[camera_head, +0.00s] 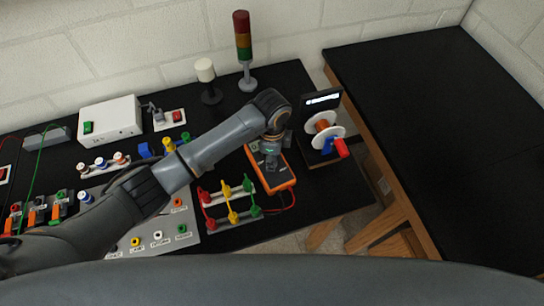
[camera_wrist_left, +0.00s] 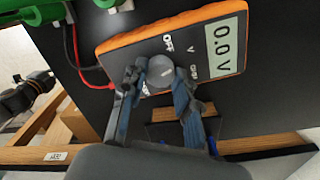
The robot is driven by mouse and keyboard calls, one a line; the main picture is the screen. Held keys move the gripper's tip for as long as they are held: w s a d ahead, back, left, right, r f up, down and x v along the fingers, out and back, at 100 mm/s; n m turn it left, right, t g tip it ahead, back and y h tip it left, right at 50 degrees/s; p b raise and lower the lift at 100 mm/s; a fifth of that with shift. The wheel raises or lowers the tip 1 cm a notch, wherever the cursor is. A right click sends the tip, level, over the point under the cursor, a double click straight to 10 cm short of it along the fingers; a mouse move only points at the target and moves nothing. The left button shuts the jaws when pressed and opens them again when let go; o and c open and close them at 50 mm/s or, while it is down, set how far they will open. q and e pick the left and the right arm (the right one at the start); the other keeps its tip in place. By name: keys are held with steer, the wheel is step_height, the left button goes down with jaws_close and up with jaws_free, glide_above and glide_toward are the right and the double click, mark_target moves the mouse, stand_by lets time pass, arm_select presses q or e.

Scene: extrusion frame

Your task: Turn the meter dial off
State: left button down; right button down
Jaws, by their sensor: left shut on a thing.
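The orange multimeter (camera_head: 284,180) lies on the black table, partly hidden under my left arm in the head view. In the left wrist view the meter (camera_wrist_left: 120,43) shows a display (camera_wrist_left: 225,43) reading 0.0 V. Its round grey dial (camera_wrist_left: 160,71) sits between the labels OFF, V and a partly hidden third one. My left gripper (camera_wrist_left: 158,82) is shut on the dial, with a finger on either side of it. In the head view my left gripper (camera_head: 271,153) is over the meter. Where the dial's pointer stands cannot be told. My right gripper is not in view.
A signal tower (camera_head: 243,45) and a white lamp (camera_head: 206,72) stand behind. Another black table (camera_head: 440,120) is at right.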

arm_select(q)
steer(key=c, duration=1)
jaws_free()
step_height(320, 180, up, 12)
steer(key=shift+r, duration=0.1)
